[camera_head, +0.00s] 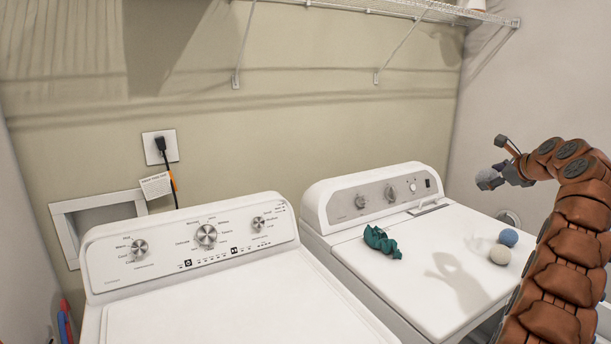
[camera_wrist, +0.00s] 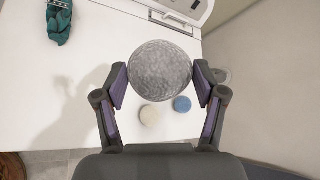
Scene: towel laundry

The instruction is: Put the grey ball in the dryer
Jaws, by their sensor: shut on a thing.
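The grey ball (camera_wrist: 160,70) is held between the two fingers of my gripper (camera_wrist: 160,82) in the wrist view. In the head view, the grey ball (camera_head: 487,179) shows at the end of my gripper (camera_head: 500,178), raised above the right-hand machine at its right side. The gripper is shut on the ball. The right-hand white machine (camera_head: 420,250) has a control panel at its back and a closed top; it also shows in the wrist view (camera_wrist: 60,110). I cannot tell which of the two white machines is the dryer.
A dark green crumpled cloth (camera_head: 381,241), a cream ball (camera_head: 500,255) and a blue ball (camera_head: 508,237) lie on the right-hand machine's top. Another white machine (camera_head: 230,300) stands at left with its top clear. A wire shelf (camera_head: 410,8) hangs above on the wall.

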